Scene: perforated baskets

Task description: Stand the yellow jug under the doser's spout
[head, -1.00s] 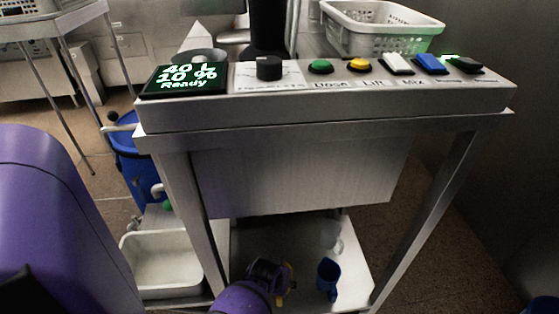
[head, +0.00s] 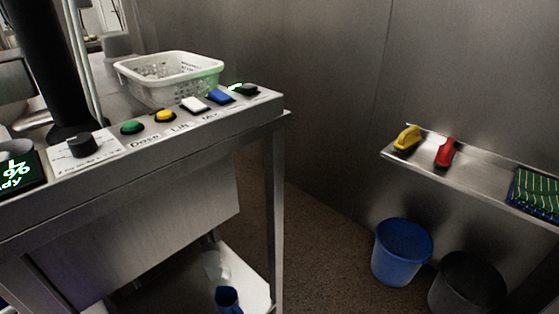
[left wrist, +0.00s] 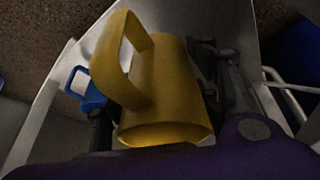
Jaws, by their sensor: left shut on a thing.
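The yellow jug (left wrist: 170,90) fills the middle of the left wrist view, with its handle toward the upper left. My left gripper (left wrist: 158,88) has a dark finger on each side of the jug and is shut on it. In the wrist view the jug is over or on a pale shelf surface; I cannot tell whether it touches. The head view shows neither gripper nor the yellow jug. I cannot make out the doser or its spout in the current frames.
A blue jug (head: 228,299) and a clear jug (head: 214,267) stand on the lower shelf (head: 252,288). The control panel (head: 150,142) is above it. Right are a wall shelf (head: 470,180) with brushes, a blue bucket (head: 402,255) and a black bucket (head: 467,285). Floor between is clear.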

